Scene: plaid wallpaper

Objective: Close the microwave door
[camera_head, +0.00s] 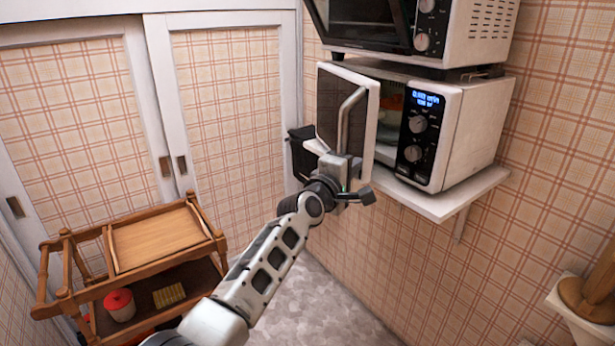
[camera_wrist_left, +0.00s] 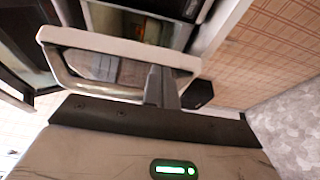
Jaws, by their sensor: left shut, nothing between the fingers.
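The microwave (camera_head: 460,130) is white with a black control panel, two knobs and a lit blue display. Its door (camera_head: 328,105) stands open, swung out to the left, and part of the lit interior shows. A silver bar handle (camera_head: 345,115) is on the door's outer face. My left gripper (camera_head: 346,166) is at the door's lower part, close to the handle's lower end. In the left wrist view its shut fingers (camera_wrist_left: 161,88) are right by the door's edge (camera_wrist_left: 120,46), beside the handle (camera_wrist_left: 75,82). I cannot tell whether they touch. My right gripper is not in view.
The microwave stands on a white wall shelf (camera_head: 440,203). A second oven (camera_head: 400,25) is stacked above it. A wooden cart (camera_head: 150,240) with a red pot (camera_head: 119,304) stands at lower left. The floor (camera_head: 320,310) below the shelf is clear.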

